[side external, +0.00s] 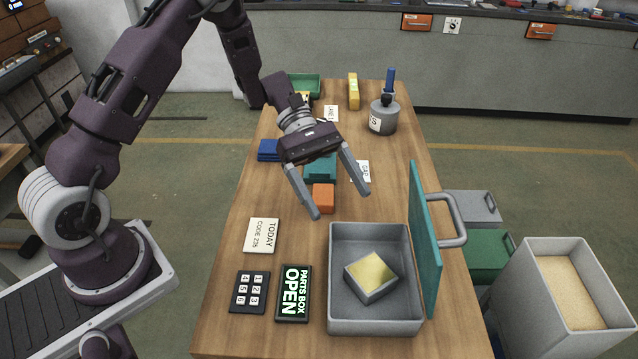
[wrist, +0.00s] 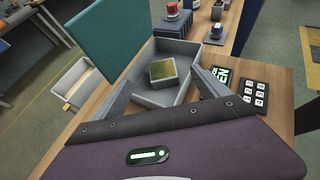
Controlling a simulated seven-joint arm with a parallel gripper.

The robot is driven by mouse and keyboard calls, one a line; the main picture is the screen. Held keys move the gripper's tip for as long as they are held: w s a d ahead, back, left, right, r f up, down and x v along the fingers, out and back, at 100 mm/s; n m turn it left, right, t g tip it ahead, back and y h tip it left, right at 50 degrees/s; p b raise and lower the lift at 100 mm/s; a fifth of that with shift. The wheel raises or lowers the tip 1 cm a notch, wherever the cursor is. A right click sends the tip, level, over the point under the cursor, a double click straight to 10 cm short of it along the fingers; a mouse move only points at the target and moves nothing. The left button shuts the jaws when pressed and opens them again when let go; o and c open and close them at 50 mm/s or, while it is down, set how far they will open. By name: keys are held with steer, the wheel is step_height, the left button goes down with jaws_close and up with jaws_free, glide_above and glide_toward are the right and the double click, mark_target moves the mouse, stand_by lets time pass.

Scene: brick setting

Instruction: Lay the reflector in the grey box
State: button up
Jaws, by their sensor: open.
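The grey box (side external: 340,318) stands open at the near end of the table, its teal lid (side external: 424,235) raised on the right side. The reflector (side external: 370,273), a small grey block with a shiny gold face, lies inside the box, face up and turned at an angle to the walls. In the wrist view the reflector (wrist: 162,71) also shows inside the grey box (wrist: 177,47). My gripper (side external: 341,204) is open and empty, above the table beyond the box's far wall, apart from the reflector.
An orange block (side external: 323,198) and a teal block (side external: 320,170) are below my gripper. A lit sign (side external: 293,293) reading "PARTS BOX OPEN", a keypad (side external: 249,291) and a code card (side external: 261,235) lie left of the box. Bins (side external: 560,300) stand right of the table.

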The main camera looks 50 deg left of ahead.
steer(key=s+r+m+t+y, duration=0.1)
steer(key=s+r+m+y, duration=0.5)
steer(key=s+r+m, duration=0.45)
steer(key=s+a+r+m+t+y, duration=0.5)
steer(key=s+a+r+t+y, duration=0.1)
steer(key=s, duration=0.4)
steer(key=shift+s+a+r+t, duration=0.25)
steer(key=shift+s+a+t, duration=0.15)
steer(key=shift+a+t, duration=0.15)
